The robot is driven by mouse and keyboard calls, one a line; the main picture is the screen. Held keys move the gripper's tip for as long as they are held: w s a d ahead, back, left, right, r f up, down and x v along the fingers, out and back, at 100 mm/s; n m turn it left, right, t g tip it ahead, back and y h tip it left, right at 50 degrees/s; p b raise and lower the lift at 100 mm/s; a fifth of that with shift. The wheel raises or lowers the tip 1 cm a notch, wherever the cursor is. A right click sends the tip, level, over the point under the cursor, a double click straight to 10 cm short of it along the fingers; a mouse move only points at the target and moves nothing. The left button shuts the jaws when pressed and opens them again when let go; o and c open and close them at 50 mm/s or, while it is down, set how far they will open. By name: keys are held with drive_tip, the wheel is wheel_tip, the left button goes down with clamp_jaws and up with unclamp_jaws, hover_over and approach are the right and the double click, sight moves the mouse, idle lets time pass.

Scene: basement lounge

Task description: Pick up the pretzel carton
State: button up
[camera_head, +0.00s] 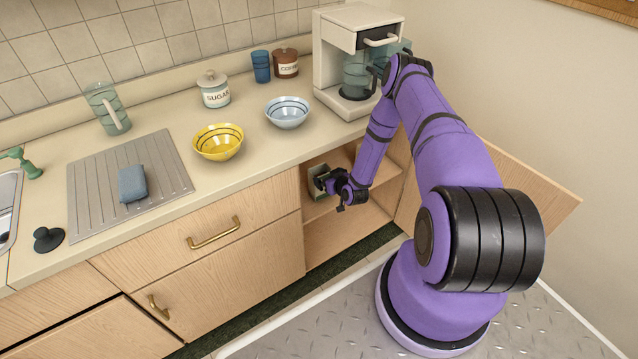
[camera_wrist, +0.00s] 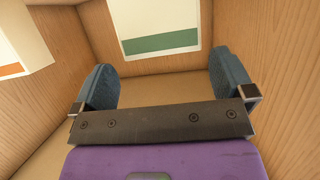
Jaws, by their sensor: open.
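My gripper (camera_head: 328,184) reaches into the open lower cabinet, at its upper shelf. In the wrist view my gripper (camera_wrist: 165,78) shows its two blue-grey fingers wide apart with nothing between them. A white carton with a green band (camera_wrist: 160,38) stands ahead, beyond the fingertips and roughly centred between them. A second white carton with an orange band (camera_wrist: 20,50) is at the left edge. No lettering is readable, so I cannot tell which one is the pretzel carton. In the head view, my gripper partly hides a box (camera_head: 317,172) on the shelf.
Wooden cabinet walls (camera_wrist: 285,80) rise close on both sides. The cabinet door (camera_head: 535,185) stands open at the right. The countertop above holds a yellow bowl (camera_head: 218,142), a blue-white bowl (camera_head: 287,113), a sugar jar (camera_head: 214,90) and a coffee machine (camera_head: 335,50).

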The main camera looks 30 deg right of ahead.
sight(324, 175)
drive_tip(key=shift+x, duration=3.5)
drive_tip(key=shift+f, duration=0.15)
drive_tip(key=c, duration=0.9)
